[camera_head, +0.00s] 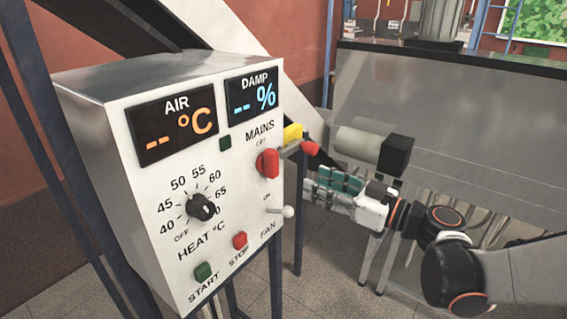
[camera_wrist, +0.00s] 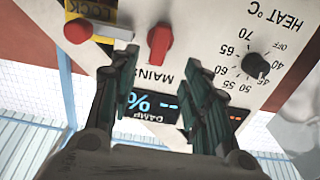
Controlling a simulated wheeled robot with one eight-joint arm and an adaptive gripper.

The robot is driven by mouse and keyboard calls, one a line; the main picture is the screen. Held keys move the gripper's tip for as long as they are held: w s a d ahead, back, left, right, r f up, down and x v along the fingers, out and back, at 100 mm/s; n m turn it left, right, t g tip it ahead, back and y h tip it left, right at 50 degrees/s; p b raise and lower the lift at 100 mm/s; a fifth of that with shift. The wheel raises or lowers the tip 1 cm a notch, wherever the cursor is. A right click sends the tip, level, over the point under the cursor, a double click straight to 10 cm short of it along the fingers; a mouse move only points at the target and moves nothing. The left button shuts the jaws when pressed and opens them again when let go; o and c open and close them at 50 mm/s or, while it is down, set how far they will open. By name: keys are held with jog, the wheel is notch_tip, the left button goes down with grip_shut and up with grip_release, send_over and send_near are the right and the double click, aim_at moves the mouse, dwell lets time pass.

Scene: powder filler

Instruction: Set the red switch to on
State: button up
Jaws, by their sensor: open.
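The red switch (camera_head: 267,163) is a rotary knob below the MAINS label on the front of a white control box (camera_head: 150,215). It also shows in the wrist view (camera_wrist: 159,42), upside down, with its grip bar roughly upright in the picture. My gripper (camera_head: 316,186) is to the right of the box in the head view, apart from the panel. In the wrist view its two teal fingers (camera_wrist: 160,68) are spread and empty, and the red switch shows beyond and between their tips. Nothing hides the switch.
A yellow plate (camera_head: 292,132) with a red knob (camera_head: 310,147) sticks out beside the switch. A heat dial (camera_head: 201,208), a fan toggle (camera_head: 288,212), and green (camera_head: 204,272) and red (camera_head: 240,240) buttons share the panel. The displays show dashes. A grey machine (camera_head: 440,110) stands behind.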

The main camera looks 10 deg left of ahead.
aim_at(277, 167)
jog(key=x, duration=1.2)
jog(key=shift+w+a, duration=0.1)
jog(key=shift+a, duration=0.1)
grip_shut()
